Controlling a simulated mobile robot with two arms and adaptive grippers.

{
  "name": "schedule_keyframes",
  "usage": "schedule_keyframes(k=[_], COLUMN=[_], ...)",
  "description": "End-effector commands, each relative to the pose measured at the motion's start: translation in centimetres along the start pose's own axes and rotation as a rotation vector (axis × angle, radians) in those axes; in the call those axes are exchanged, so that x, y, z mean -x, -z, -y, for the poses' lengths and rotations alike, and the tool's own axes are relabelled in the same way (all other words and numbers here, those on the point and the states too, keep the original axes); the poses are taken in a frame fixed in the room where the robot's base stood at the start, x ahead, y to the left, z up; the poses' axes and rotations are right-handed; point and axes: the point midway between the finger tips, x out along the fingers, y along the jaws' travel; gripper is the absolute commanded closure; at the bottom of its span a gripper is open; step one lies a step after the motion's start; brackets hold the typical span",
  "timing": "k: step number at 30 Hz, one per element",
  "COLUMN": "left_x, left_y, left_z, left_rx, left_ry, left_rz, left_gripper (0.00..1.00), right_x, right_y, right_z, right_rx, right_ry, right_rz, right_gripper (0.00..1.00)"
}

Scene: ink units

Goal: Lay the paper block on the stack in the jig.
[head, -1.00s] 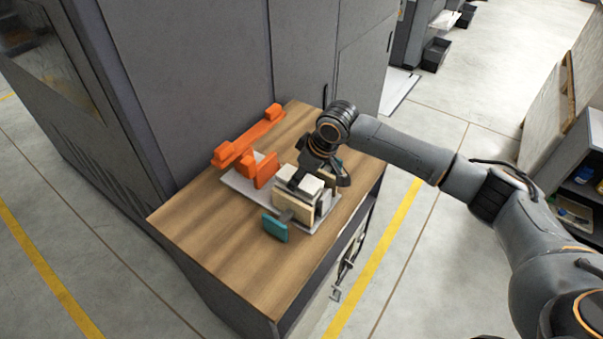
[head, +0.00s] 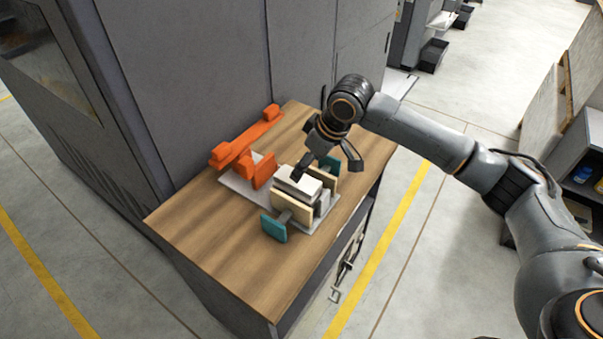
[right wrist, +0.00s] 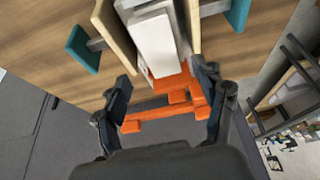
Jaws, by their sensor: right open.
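The white paper block (head: 299,182) lies on the stack in the jig, between the jig's two wooden boards; its top looks slightly askew to the layers below. The block also shows in the right wrist view (right wrist: 153,47), just beyond my fingertips. The jig has a light grey base plate (head: 238,187), a near wooden board (head: 290,208) and teal end plates (head: 273,228). My right gripper (head: 327,171) is open and empty above the block, its fingers spread wide and apart from it. My left gripper is not in view.
An orange bar (head: 246,138) and an orange upright block (head: 264,171) stand at the jig's back left. A tall grey cabinet (head: 200,80) rises behind the table. The wooden table top (head: 215,240) is clear at the front left.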

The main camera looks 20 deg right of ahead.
Motion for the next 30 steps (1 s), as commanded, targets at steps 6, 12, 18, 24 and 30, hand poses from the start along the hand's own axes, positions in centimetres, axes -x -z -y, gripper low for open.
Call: schedule_keyframes(k=[6,12,18,24,30], left_x=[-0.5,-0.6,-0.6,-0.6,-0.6], left_y=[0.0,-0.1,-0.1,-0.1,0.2], left_z=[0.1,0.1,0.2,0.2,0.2], left_rx=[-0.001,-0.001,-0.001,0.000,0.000], left_ry=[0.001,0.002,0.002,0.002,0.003], left_rz=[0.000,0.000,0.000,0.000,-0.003], left_gripper=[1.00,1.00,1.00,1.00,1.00], right_x=[4.1,5.7,5.9,5.9,5.8], right_y=[0.1,0.0,0.0,0.0,0.0], right_z=[-0.1,0.0,0.0,0.0,0.0], right_rx=[0.000,0.000,-0.001,-0.001,0.000], right_ry=[-0.002,0.000,0.000,0.000,0.000], right_rz=[-0.002,0.001,0.001,0.001,0.001], right_gripper=[0.29,0.29,0.29,0.29,0.29])
